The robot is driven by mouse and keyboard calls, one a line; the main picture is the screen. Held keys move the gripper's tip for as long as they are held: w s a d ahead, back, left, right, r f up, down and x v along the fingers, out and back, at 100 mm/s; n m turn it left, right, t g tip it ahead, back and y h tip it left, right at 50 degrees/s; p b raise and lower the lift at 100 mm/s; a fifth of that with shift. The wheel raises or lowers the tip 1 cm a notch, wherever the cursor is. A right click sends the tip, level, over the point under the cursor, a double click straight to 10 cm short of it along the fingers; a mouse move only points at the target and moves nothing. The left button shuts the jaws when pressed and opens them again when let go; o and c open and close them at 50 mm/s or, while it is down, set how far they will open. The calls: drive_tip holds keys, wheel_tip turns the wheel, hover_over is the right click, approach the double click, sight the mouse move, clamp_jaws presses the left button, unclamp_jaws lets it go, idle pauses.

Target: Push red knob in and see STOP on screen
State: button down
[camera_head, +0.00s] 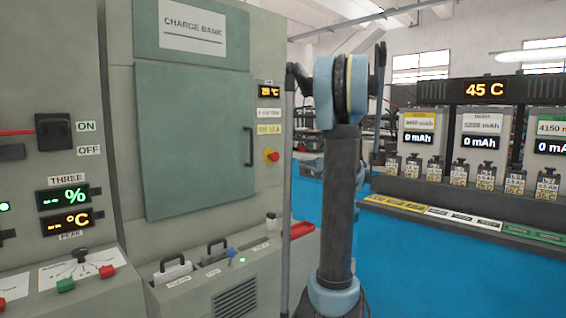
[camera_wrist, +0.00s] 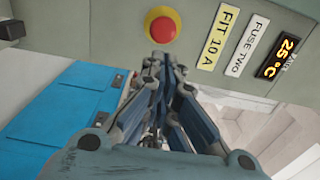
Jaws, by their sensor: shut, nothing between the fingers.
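The red knob (camera_head: 271,156) sits on a yellow collar on the grey cabinet's right-hand panel, below two labels and a small screen (camera_head: 269,91). In the wrist view the red knob (camera_wrist: 162,28) is at the top, left of a yellow FIT 10 A label. The small screen (camera_wrist: 278,58) there reads 25 °C in orange, not STOP. My gripper (camera_wrist: 160,60) is shut and empty, its fingertips just below the knob in the picture. I cannot tell whether they touch it. In the head view my gripper is not clearly seen.
The CHARGE BANK cabinet door (camera_head: 195,140) is closed, with a dark handle at its right edge. A lower console (camera_head: 235,270) with handles and a blue knob juts out beneath. A battery rack (camera_head: 480,150) stands right, beyond open blue floor (camera_head: 420,265).

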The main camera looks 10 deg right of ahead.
sight(278, 157)
drive_tip(key=x, duration=1.4)
drive_tip(key=shift+s+a, duration=0.1)
drive_tip(key=shift+x, duration=1.1)
drive_tip(key=shift+s+f, duration=0.1)
drive_tip(key=shift+s, duration=0.25)
drive_tip(key=v, duration=1.3)
drive_tip(key=shift+d, duration=0.35)
